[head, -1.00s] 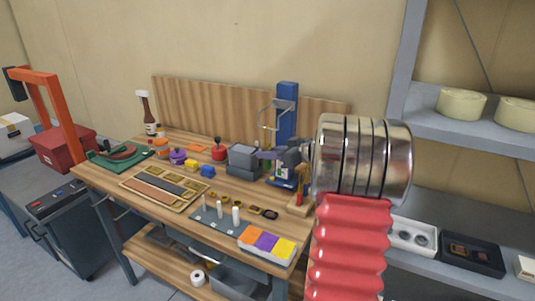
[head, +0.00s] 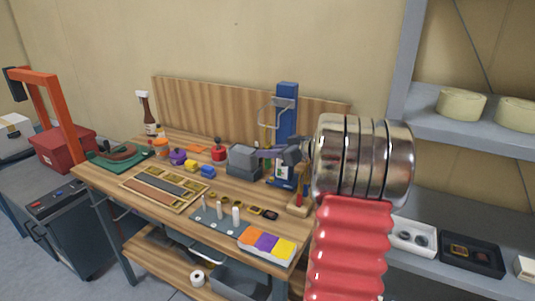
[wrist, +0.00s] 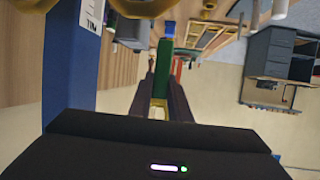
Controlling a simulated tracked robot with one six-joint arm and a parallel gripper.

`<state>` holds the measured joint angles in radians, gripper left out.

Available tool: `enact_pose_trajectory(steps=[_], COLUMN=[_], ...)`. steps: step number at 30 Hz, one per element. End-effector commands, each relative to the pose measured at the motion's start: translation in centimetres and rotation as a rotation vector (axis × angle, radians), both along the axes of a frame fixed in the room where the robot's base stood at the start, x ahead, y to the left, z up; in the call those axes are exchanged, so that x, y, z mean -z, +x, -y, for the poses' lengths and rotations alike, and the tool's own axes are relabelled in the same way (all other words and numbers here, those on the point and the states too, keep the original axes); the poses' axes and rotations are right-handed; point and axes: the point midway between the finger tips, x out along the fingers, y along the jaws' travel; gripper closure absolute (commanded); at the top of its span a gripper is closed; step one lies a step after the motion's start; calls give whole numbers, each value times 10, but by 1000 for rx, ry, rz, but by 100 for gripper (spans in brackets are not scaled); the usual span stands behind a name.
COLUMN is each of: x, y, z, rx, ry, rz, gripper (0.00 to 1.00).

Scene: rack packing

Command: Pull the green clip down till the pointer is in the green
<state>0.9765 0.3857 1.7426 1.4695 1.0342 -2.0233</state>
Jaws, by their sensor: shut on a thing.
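A blue upright stand (head: 286,120) rises at the back right of the workbench, with a wire frame (head: 268,112) on its front. It also shows at the left of the wrist view (wrist: 62,75). My gripper (head: 264,153) is in front of the stand. In the wrist view, my gripper (wrist: 162,85) is shut on the green clip (wrist: 162,66), which sits upright between the fingers with a blue part beyond it. A white panel (head: 283,172) is low on the stand. The pointer and its green zone cannot be made out.
A grey box (head: 243,160) stands close left of the stand. Pegs (head: 236,215), small colored objects and a wooden tray (head: 130,184) cover the workbench. Shelves (head: 470,139) stand at the right.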

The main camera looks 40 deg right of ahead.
Motion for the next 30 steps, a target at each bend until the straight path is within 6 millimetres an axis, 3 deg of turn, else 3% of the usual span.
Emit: enact_pose_trajectory(steps=[10, 11, 20, 30], x=[-1, -1, -2, -5], y=[0, 0, 0, 0], z=[0, 0, 0, 0], rx=[0, 0, 0, 0], ry=[1, 1, 0, -1], rz=[0, 0, 1, 1], gripper=[100, 83, 62, 61])
